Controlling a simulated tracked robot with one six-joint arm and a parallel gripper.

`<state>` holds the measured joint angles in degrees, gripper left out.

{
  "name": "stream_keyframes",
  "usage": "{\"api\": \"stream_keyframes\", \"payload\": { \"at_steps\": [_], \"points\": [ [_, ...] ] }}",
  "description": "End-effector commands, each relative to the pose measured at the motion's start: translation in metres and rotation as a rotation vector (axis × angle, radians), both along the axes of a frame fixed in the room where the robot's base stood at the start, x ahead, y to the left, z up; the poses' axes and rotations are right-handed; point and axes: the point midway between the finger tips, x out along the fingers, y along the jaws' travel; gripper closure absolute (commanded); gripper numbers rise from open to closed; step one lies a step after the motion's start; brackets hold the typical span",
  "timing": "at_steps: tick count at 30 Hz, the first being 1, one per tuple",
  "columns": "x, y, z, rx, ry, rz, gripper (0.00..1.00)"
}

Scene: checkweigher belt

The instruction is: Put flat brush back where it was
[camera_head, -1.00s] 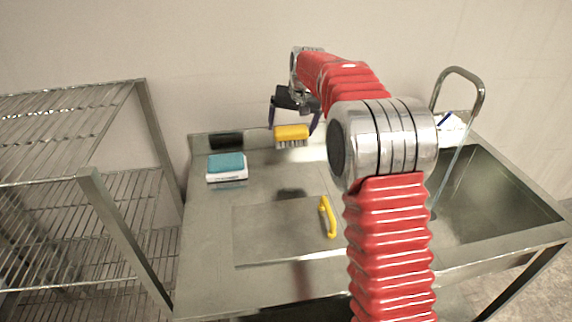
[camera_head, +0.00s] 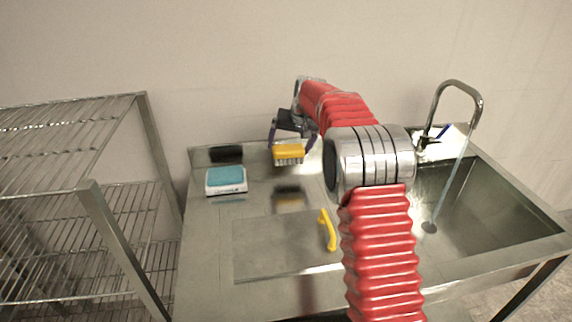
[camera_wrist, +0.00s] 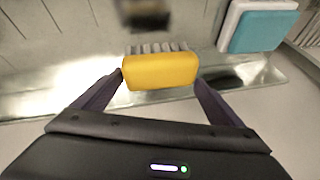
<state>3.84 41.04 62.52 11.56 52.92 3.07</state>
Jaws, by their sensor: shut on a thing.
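The flat brush (camera_head: 288,151) has a yellow block and pale bristles pointing down. My gripper (camera_head: 292,143) is shut on it, with one dark finger at each end of the block. The brush is held above the steel counter near its back edge, and a dark shadow or reflection lies on the counter in front of it. In the wrist view the yellow brush (camera_wrist: 160,71) sits between the two fingers (camera_wrist: 160,80), bristles facing away from my gripper.
A scale with a blue top (camera_head: 226,179) stands on the counter at left, a black object (camera_head: 226,153) behind it. A yellow-handled tool (camera_head: 327,230) lies near a flat board (camera_head: 270,250). The sink (camera_head: 470,210) with its tap is at right, a wire rack (camera_head: 80,190) at left.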

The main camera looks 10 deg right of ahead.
Motion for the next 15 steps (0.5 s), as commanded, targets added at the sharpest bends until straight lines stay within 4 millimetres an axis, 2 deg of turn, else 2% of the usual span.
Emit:
{"api": "stream_keyframes", "payload": {
  "at_steps": [3,6,15],
  "points": [
    [-0.001,0.000,-0.019,0.000,0.002,-0.001,0.45],
    [0.000,0.000,-0.025,0.000,-0.001,-0.001,0.45],
    [0.000,0.000,-0.026,0.000,-0.001,0.000,0.45]
  ]
}}
